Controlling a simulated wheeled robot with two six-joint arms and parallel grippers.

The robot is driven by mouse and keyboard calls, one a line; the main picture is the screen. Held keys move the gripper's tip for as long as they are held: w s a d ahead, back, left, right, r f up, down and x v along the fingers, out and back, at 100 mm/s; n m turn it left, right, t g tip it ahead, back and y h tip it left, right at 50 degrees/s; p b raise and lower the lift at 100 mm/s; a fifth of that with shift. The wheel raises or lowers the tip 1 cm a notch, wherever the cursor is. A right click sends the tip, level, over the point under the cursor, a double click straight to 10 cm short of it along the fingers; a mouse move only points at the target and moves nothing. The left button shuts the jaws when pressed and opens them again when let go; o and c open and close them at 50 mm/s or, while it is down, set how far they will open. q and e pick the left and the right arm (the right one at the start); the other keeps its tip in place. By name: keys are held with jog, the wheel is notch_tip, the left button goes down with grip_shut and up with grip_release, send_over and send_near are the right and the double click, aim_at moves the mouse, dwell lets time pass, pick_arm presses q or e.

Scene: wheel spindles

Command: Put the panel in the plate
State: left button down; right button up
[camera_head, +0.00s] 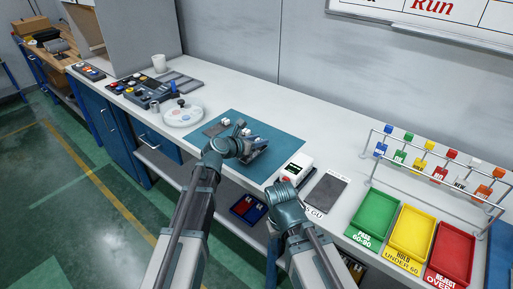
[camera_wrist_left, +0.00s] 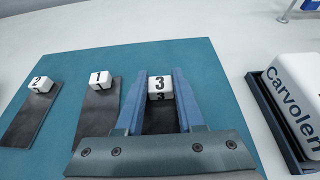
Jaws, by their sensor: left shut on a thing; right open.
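Dark flat panels lie on the teal mat (camera_head: 285,137), each with a white numbered block. In the left wrist view, the panel with block 2 (camera_wrist_left: 19,118) is at the left and the panel with block 1 (camera_wrist_left: 97,112) is beside it. My left gripper (camera_wrist_left: 164,74) is shut around the white block marked 3 (camera_wrist_left: 159,84), with a dark panel (camera_wrist_left: 160,120) below it. I cannot tell whether that panel is lifted. A round white plate (camera_head: 178,118) stands left of the mat. My right gripper (camera_head: 285,184) is open near the table's front edge.
A white labelled box (camera_head: 296,167) and a dark grey pad (camera_head: 328,190) lie right of the mat. A control box (camera_head: 150,92) and white cup (camera_head: 159,63) are at the left.

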pick_arm(q)
notch_tip(320, 180, down, 2)
jog(key=shift+f+b, duration=0.25)
jog(key=shift+b, duration=0.55)
jog(key=shift+a+r, duration=0.1)
pick_arm(e)
jog(key=shift+a+f, duration=0.25)
jog(key=shift+f, duration=0.35)
jog(key=shift+a+f, duration=0.25)
jog(key=shift+f, duration=0.3)
jog(key=shift+f, duration=0.1)
pick_arm(q)
jog(key=shift+f, duration=0.2)
jog(key=c, duration=0.5)
grip_release()
jog(key=shift+r, duration=0.1)
jog(key=shift+r, duration=0.1)
